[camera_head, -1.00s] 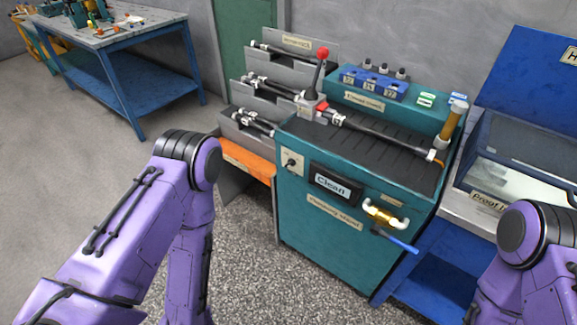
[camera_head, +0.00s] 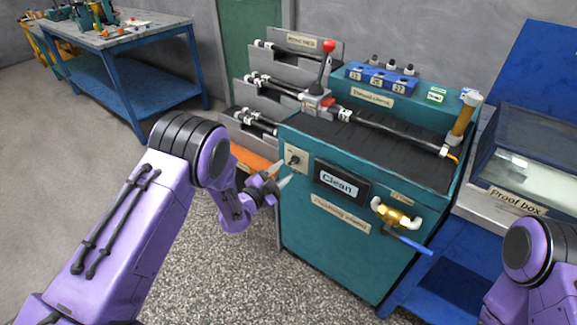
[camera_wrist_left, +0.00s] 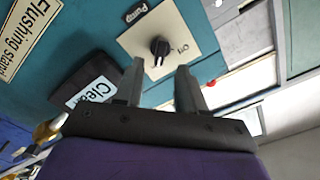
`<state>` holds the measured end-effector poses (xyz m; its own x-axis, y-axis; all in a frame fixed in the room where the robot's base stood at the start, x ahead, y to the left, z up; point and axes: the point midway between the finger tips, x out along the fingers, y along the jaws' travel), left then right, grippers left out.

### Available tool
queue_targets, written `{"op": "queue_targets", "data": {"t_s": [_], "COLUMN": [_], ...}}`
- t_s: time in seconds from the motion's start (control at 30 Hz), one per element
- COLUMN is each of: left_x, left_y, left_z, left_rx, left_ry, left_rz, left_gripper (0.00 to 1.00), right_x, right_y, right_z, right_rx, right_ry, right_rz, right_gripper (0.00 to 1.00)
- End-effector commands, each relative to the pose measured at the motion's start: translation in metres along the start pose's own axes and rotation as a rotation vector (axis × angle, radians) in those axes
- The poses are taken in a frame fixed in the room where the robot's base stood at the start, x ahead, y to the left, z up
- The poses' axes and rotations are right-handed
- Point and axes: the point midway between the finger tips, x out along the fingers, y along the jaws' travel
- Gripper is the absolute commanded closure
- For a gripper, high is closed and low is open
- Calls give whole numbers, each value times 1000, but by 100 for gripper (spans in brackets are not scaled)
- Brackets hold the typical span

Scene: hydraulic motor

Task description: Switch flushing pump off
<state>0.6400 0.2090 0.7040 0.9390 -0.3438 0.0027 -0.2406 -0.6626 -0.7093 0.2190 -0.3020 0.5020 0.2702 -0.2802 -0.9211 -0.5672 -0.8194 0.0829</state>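The flushing pump switch is a black rotary knob (camera_head: 293,160) on a cream plate at the upper left of the teal flushing stand's front. My right gripper is out of view; only my right arm shows.
The teal stand (camera_head: 330,245) bears a "Clean" display (camera_head: 341,184) and a brass valve with a blue handle (camera_head: 408,241). A hose assembly (camera_head: 385,130) lies on top. A proof box (camera_head: 525,160) stands at right. The floor at left is clear.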

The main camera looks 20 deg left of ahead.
Motion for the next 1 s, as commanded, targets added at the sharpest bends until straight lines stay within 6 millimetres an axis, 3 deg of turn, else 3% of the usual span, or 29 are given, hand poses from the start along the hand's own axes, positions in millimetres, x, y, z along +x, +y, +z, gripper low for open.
{"op": "queue_targets", "data": {"t_s": [0.2, 0.5, 0.53, 0.63, 0.67, 1.0], "left_x": [32, 38, 38, 38, 38, 38], "left_y": [0, 0, 0, 0, 0, 0], "left_z": [1, 1, 1, 1, 1, 2], "left_rx": [-3, -3, -3, -3, -3, -28], "left_ry": [-3, -4, -4, -4, -4, -4], "left_rz": [-1, 0, 0, 0, 0, 0], "left_gripper": [61, 61, 64, 96, 100, 100], "right_x": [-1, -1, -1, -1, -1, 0], "right_y": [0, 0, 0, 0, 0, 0], "right_z": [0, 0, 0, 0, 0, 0], "right_rx": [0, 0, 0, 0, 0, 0], "right_ry": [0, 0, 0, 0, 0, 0], "right_rz": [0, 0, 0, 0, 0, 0], "right_gripper": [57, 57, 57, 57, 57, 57]}}
